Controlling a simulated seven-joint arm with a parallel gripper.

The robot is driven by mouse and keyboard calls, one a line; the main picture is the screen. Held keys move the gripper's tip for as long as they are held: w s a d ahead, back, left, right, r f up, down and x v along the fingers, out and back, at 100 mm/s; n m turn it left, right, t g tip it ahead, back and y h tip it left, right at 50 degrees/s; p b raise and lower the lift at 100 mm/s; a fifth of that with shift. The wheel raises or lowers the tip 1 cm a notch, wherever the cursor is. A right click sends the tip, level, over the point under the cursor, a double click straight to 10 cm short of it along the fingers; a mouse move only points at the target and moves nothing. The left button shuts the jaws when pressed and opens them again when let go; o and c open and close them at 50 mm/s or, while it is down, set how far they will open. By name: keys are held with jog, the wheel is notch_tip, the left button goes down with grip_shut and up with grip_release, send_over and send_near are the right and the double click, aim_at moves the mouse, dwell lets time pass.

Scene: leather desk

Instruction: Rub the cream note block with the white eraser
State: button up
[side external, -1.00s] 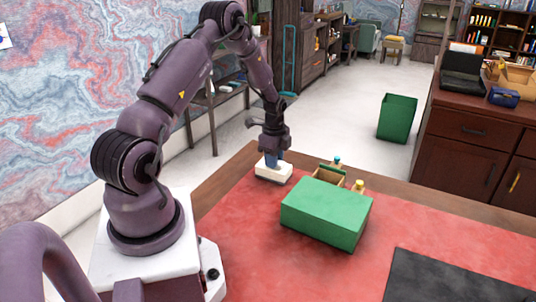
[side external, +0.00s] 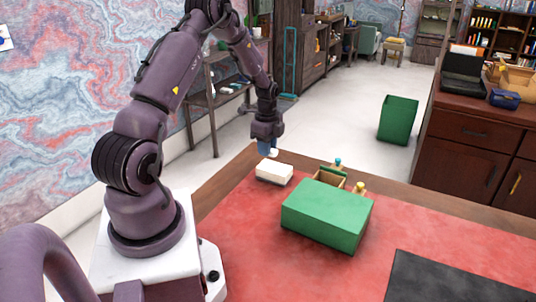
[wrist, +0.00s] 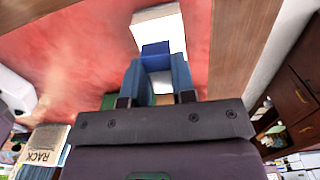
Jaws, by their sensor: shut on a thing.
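The cream note block (side external: 274,174) lies flat on the red desk top near its far-left edge. It also shows at the top of the wrist view (wrist: 158,24). My gripper (side external: 268,147) is in the air above the block's far-left side, apart from it. Its two blue fingers are shut on the white eraser (wrist: 158,62), which has a blue part at its far end. In the side view the eraser is mostly hidden by the fingers; only a small white bit (side external: 274,153) shows.
A green box (side external: 326,213) stands just right of the block. Behind it is a small wooden holder (side external: 332,176) with a teal-topped and a yellow-topped item. A dark mat (side external: 450,277) lies at the front right. The red surface in front of the green box is clear.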

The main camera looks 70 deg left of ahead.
jog(key=shift+r, duration=1.95)
jog(key=shift+w+d, duration=0.1)
jog(key=w+d+r+m, duration=0.1)
jog(key=w+d+r, duration=0.3)
jog(key=d, duration=0.5)
jog(key=w+d+r+m, duration=0.1)
jog(key=w+d+m, duration=0.1)
jog(key=w+d, duration=0.45)
jog(key=s+d+r+n, duration=0.1)
jog(key=s+d+n, duration=0.2)
jog(key=d+n, duration=0.3)
jog(key=s+d+r+n, duration=0.1)
jog(key=s+d+n, duration=0.1)
jog(key=d+n, duration=0.4)
jog(key=d, duration=0.4)
jog(key=shift+s+d+n, duration=0.25)
jog(key=shift+s+n, duration=0.05)
jog(key=shift+s, duration=0.1)
